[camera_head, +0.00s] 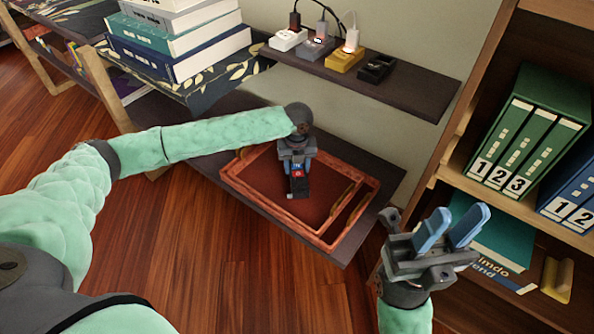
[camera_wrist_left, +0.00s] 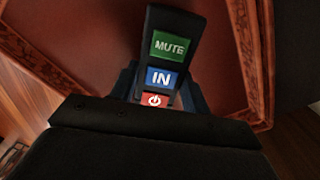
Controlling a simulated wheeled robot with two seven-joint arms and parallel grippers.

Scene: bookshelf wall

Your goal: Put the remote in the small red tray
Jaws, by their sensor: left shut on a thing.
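The remote (camera_head: 299,188) is black, with a green MUTE button, a blue IN button and a red power button in the left wrist view (camera_wrist_left: 171,48). My left gripper (camera_head: 297,168) is shut on it, with blue fingers on both sides. The remote is over the red tray (camera_head: 262,199), which has a carved reddish rim and lies on the low dark shelf. I cannot tell whether the remote touches the tray floor. The tray rim also shows in the left wrist view (camera_wrist_left: 252,62). My right gripper (camera_head: 450,232) is open and empty, right of the tray.
An upper dark shelf (camera_head: 420,92) with several chargers (camera_head: 345,60) overhangs behind the tray. Stacked books (camera_head: 180,45) stand at the upper left. A wooden bookcase (camera_head: 455,150) with green binders (camera_head: 525,130) is at the right. Open wood floor (camera_head: 220,270) lies in front.

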